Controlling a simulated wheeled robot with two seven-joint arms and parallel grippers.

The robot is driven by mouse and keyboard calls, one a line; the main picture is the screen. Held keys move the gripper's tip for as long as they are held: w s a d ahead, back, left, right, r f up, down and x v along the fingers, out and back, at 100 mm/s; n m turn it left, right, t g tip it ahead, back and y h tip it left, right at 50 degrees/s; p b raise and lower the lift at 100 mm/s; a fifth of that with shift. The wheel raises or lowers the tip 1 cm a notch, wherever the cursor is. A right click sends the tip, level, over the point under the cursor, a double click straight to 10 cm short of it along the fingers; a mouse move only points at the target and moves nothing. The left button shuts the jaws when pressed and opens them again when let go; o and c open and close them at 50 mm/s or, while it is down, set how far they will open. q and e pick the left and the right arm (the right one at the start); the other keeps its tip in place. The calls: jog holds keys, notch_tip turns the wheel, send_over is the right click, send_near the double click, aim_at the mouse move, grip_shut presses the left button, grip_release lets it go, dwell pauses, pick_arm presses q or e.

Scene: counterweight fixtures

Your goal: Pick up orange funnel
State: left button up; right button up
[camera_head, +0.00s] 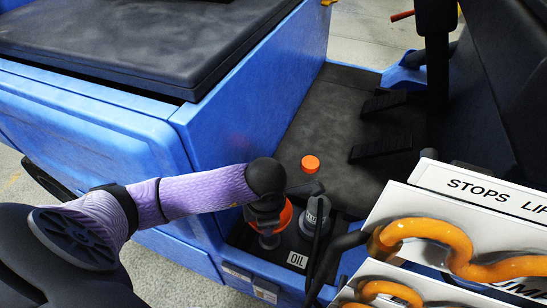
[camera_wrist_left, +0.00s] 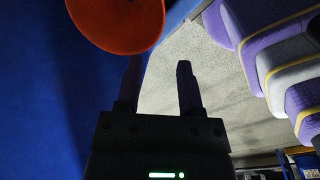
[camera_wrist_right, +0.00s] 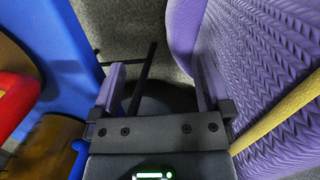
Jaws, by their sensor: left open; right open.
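The orange funnel (camera_head: 285,214) stands in the dark recess beside the blue body, partly hidden behind my left gripper. It shows large at the top of the left wrist view (camera_wrist_left: 115,22), cut off by the frame edge. My left gripper (camera_head: 268,228) is over the funnel in the head view. In the left wrist view its two fingers (camera_wrist_left: 158,75) are apart, with the left fingertip close to the funnel's rim; I cannot tell whether they touch. My right gripper (camera_wrist_right: 158,78) is open, with nothing held between its fingers, and is not discernible in the head view.
A grey capped part (camera_head: 318,208) and an OIL label (camera_head: 298,260) are beside the funnel. An orange cap (camera_head: 310,163) and black pedals (camera_head: 380,148) are behind. White sign panels (camera_head: 480,190) with thick orange tubing (camera_head: 430,232) crowd the lower right. A blue body (camera_head: 235,105) stands left.

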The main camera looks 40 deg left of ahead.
pick_arm(q)
jog(key=f+b, duration=0.1)
jog(key=f, duration=0.1)
jog(key=f+b, duration=0.1)
jog(key=f, duration=0.1)
jog(key=f+b, duration=0.1)
jog(key=f, duration=0.2)
jog(key=shift+w+a, duration=0.3)
jog(key=shift+a, duration=0.05)
jog(key=shift+r, duration=0.2)
grip_shut()
dwell(0.5)
